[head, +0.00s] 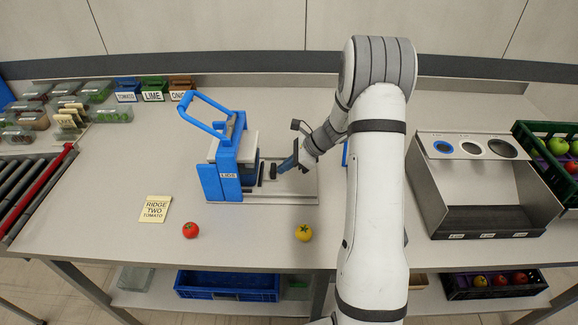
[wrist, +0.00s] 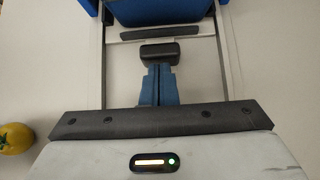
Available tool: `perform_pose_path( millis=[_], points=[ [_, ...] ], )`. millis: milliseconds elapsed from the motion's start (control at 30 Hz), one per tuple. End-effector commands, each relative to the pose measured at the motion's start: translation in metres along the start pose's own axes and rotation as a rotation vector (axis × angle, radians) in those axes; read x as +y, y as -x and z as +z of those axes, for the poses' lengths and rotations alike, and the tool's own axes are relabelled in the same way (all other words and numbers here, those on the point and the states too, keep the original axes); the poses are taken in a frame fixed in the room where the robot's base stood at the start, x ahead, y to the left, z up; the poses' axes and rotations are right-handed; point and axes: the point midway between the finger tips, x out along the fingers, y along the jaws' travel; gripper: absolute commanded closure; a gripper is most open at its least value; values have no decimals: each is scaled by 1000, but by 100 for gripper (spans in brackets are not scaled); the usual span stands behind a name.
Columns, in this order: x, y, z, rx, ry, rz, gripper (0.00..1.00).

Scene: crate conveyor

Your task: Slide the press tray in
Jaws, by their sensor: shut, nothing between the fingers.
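The blue press (head: 225,160), labelled LIDS, stands on the left half of the table with its blue handle (head: 190,112) raised to the upper left. Its tray (wrist: 172,35) lies on rails at the press's right side, and how far in it sits is hard to tell. A dark block (wrist: 160,53), which looks like the tray's handle, shows just past my fingertips in the wrist view. My gripper (head: 279,169) is shut and empty, level with the rails and touching or nearly touching this block. My gripper also shows in the wrist view (wrist: 159,70).
A red tomato (head: 190,230) and a yellow tomato (head: 303,233) lie in front of the press. A note card (head: 155,208) lies to the left. A grey sorting bin (head: 480,190) stands right, and a roller conveyor (head: 35,185) runs along the left edge.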

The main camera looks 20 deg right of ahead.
Motion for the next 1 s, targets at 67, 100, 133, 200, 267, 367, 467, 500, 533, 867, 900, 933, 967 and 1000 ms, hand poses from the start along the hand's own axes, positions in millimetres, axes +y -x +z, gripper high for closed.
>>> perform_pose_path(
  millis=[67, 100, 133, 200, 267, 367, 467, 500, 533, 867, 900, 933, 967, 1000],
  points=[
    [1, 2, 0, -8, 1, 7, 100],
    [0, 5, -3, -8, 1, 7, 100],
    [0, 9, -7, -7, 2, 6, 100],
    [-2, 18, -16, -5, 2, 4, 100],
    [-3, 28, -26, -5, 2, 4, 100],
    [-4, 52, -28, -3, 6, -1, 100],
    [-4, 76, -28, -2, 6, -1, 100],
    [-4, 85, -28, -2, 5, -1, 100],
    [-4, 91, -28, -2, 6, -1, 100],
    [-4, 126, -27, -2, 6, 5, 100],
    [-4, 127, -27, -2, 6, 6, 100],
    [-4, 127, -27, -2, 6, 6, 100],
    [-3, 127, -26, -1, 9, 6, 100],
    [-2, 128, -24, 4, 18, 8, 100]
  ],
)
